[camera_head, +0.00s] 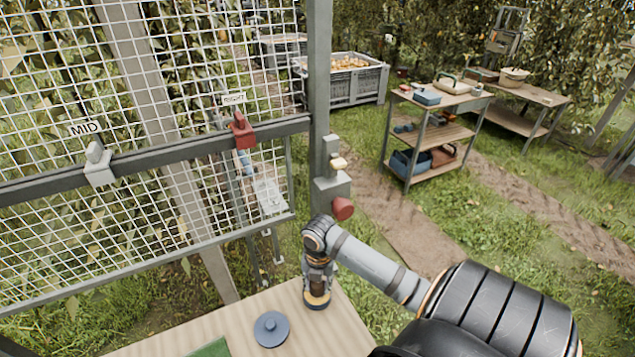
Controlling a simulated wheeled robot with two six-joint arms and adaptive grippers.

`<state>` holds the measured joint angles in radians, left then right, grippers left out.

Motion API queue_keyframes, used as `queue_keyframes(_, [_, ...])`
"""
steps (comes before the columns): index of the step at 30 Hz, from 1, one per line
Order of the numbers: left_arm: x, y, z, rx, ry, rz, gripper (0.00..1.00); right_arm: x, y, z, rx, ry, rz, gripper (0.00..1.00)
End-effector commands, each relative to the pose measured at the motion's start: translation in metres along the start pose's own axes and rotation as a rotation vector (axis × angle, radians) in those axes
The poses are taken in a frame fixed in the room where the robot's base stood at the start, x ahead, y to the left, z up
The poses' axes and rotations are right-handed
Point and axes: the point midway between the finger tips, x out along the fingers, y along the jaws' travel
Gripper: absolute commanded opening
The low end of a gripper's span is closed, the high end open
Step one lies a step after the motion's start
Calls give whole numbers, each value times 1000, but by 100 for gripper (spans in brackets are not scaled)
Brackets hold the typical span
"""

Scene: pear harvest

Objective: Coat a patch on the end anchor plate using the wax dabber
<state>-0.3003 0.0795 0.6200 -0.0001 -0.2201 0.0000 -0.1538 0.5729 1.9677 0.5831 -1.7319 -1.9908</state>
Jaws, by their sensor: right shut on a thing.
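My right gripper (318,277) points down over the right end of the wooden bench top (240,305). It is shut on what looks like the wax dabber (317,299), a dark-handled tool with a tan and dark round base. The dabber is upright at the bench; I cannot tell whether its base touches the wood. A grey plate-like block (328,188), probably the end anchor plate, is on the metal post (320,80) beyond the gripper. A red knob (343,208) and a cream knob (338,163) stick out there. My left gripper is not in view.
A blue-grey round lid (271,329) and a green mat (210,349) lie on the bench. A wire mesh panel (60,220) with a rail fills the left, carrying a white MID clamp (98,164) and a red clamp (242,131). A shelf cart (430,125) stands farther back.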

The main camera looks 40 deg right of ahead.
Motion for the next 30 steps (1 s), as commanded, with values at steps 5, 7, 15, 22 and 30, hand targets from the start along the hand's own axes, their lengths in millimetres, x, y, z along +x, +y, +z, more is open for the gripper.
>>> queue_keyframes(5, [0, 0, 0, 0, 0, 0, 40, 1, -1, -1, 1, 4, -2, 13])
queue_keyframes(7, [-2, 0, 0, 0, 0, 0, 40, -1, -1, -1, 1, 4, -2, 13])
queue_keyframes(15, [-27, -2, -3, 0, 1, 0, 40, -27, 0, -1, 1, 2, -1, 13])
queue_keyframes(22, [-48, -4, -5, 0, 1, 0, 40, -49, 1, 0, 1, 2, -1, 13])
queue_keyframes(30, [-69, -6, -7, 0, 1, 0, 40, -71, 1, 0, 1, 1, -1, 13])
